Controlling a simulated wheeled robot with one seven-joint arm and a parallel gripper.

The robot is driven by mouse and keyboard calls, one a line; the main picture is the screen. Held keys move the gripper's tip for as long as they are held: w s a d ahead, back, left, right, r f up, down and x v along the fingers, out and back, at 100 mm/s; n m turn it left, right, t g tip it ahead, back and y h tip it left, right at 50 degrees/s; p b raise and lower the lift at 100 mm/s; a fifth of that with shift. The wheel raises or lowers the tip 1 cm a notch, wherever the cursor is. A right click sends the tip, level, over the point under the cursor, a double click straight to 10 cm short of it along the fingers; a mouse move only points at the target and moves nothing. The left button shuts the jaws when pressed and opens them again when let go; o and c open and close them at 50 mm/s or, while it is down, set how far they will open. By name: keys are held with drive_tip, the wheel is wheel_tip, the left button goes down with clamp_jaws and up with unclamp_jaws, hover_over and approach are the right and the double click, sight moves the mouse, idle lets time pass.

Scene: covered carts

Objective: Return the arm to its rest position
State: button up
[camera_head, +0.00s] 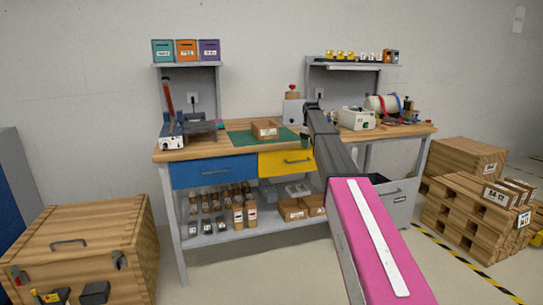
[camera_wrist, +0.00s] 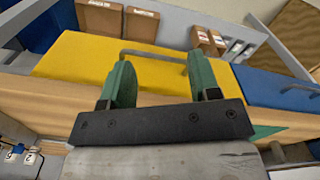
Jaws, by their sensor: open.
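My arm reaches out over the workbench (camera_head: 240,140), with a pink link (camera_head: 372,245) near the camera and a dark link beyond it. My gripper (camera_wrist: 159,62) shows in the wrist view as two green fingers, spread apart with nothing held between them. Beyond the fingertips is the yellow drawer (camera_wrist: 75,60) with its grey handle (camera_wrist: 155,57). I cannot tell how close the fingers are to the handle. In the head view the yellow drawer (camera_head: 272,166) sits under the bench top, and the fingers are hard to make out there.
A blue drawer (camera_head: 215,171) adjoins the yellow one. A cardboard box (camera_head: 265,129) lies on the green mat (camera_head: 241,138). A white device (camera_head: 356,118) stands on the bench right. A wooden crate (camera_head: 90,240) is at left, pallets (camera_head: 465,220) at right. Boxes fill the lower shelf.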

drive_tip(key=s+f+m, duration=0.4)
drive_tip(key=s+f, duration=1.9)
drive_tip(key=s, duration=0.2)
drive_tip(key=s+f+m, duration=0.2)
drive_tip(key=s+f, duration=0.3)
drive_tip(key=s, duration=0.7)
drive_tip(key=s+f+m, duration=0.2)
drive_tip(key=s+f, duration=0.3)
drive_tip(key=s, duration=0.7)
